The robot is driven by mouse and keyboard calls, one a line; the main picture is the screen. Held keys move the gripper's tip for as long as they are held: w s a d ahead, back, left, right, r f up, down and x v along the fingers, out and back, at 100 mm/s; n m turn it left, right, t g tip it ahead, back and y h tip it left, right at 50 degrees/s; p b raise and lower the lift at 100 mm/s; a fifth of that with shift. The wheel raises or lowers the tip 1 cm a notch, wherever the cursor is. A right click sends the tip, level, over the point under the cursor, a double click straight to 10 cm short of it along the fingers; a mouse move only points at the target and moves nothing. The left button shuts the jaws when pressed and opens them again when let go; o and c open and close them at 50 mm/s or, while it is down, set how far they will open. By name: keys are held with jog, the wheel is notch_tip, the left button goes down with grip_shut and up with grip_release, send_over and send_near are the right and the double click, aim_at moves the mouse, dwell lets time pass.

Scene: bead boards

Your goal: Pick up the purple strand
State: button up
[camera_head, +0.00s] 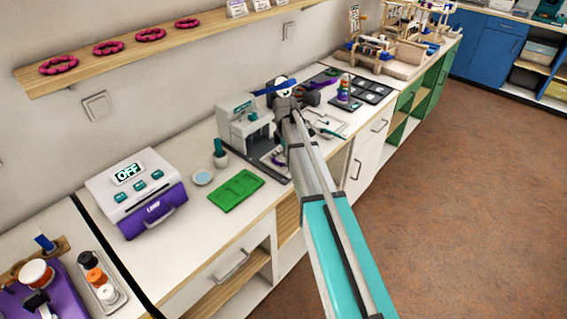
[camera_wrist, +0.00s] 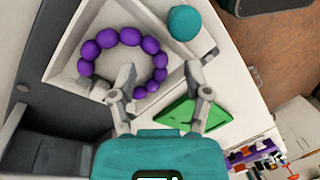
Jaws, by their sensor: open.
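The purple strand (camera_wrist: 130,37) is a ring of round purple beads lying in a shallow white tray (camera_wrist: 62,52) in the wrist view. In the head view a bit of purple strand (camera_head: 278,159) shows beside my arm, which partly hides it. My gripper (camera_wrist: 162,76) is open in the wrist view. Its left fingertip overlaps the inside of the ring, and its right fingertip is outside to the right. The ring's right-hand beads appear between the fingers. I cannot tell whether the fingers touch them. In the head view my arm hides the fingers.
A green board (camera_head: 235,188) lies on the counter left of the tray. A grey-white machine (camera_head: 240,122) stands close behind the tray. A teal-topped pot (camera_head: 220,152) and a purple-white OFF machine (camera_head: 135,190) stand further left. A dark compartment tray (camera_head: 367,91) lies further right.

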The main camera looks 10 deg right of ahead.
jog(key=shift+s+f+b, duration=0.15)
jog(key=shift+f+b, duration=0.3)
jog(key=shift+f, duration=0.3)
grip_shut()
